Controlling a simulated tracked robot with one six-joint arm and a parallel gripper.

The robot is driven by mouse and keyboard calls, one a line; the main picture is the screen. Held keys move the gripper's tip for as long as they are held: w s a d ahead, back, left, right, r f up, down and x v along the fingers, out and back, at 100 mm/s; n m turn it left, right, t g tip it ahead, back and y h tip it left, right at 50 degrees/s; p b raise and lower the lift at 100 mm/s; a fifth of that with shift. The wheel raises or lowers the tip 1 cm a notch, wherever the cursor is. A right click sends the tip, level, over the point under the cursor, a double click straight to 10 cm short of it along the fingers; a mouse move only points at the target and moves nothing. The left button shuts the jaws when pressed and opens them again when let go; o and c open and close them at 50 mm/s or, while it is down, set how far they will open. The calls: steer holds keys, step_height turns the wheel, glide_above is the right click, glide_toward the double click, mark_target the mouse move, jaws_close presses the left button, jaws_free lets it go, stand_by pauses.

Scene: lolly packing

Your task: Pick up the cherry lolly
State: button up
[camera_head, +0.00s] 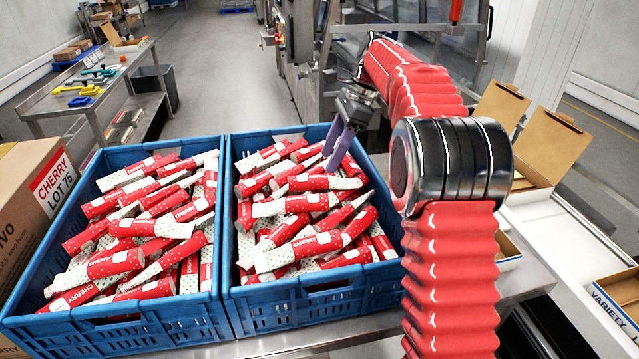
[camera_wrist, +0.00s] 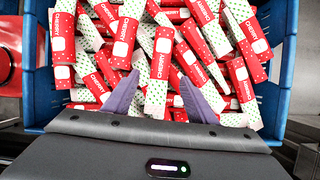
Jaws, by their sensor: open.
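Many cherry lollies, red and white wrapped tubes marked CHERRY, lie jumbled in two blue crates. One pile fills the left crate (camera_head: 170,324), and another fills the right crate (camera_head: 330,301). My gripper (camera_head: 338,150) is open and empty, with its purple fingers pointing down above the far right part of the right crate. In the wrist view my gripper (camera_wrist: 165,95) spreads its fingers over the pile. A cherry lolly (camera_wrist: 159,70) lies between the fingers in that view. I cannot tell whether the fingertips touch any lolly.
A cardboard box (camera_head: 25,215) labelled CHERRY LOT 75 stands left of the crates. Open cartons (camera_head: 550,145) stand at the right, and one marked VARIETY (camera_head: 615,300) is at the lower right. A metal side table (camera_head: 120,75) with tools stands at the back left.

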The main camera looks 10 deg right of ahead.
mark_target(320, 176)
steer(key=shift+a+f, duration=0.25)
steer(key=shift+f, duration=0.3)
steer(key=shift+f, duration=0.1)
steer(key=shift+x, duration=2.55)
steer(key=shift+c, duration=0.6)
steer(key=c, duration=1.1)
